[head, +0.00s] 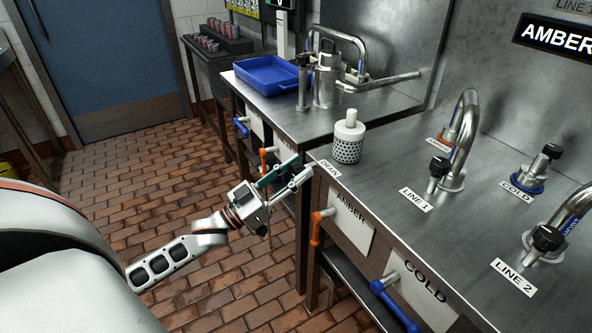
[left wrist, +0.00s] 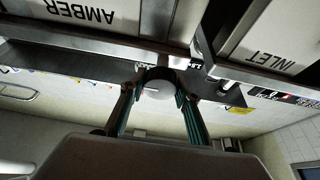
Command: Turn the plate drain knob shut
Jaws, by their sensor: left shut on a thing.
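My left gripper (head: 302,169) reaches the front edge of the steel counter, by the DRAIN label (head: 329,168). In the left wrist view its two teal-lined fingers close on both sides of a round, pale-faced knob with a dark rim (left wrist: 158,89). The gripper is shut on this knob, which I take to be the drain knob. In the head view the fingers hide the knob, so its turn angle cannot be told. My right gripper is in neither view.
A perforated white canister (head: 348,140) stands on the counter behind the label. Orange (head: 316,228) and blue (head: 392,300) lever handles stick out from the counter front on the right. A blue tray (head: 268,75) sits on the farther counter. The brick floor at left is clear.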

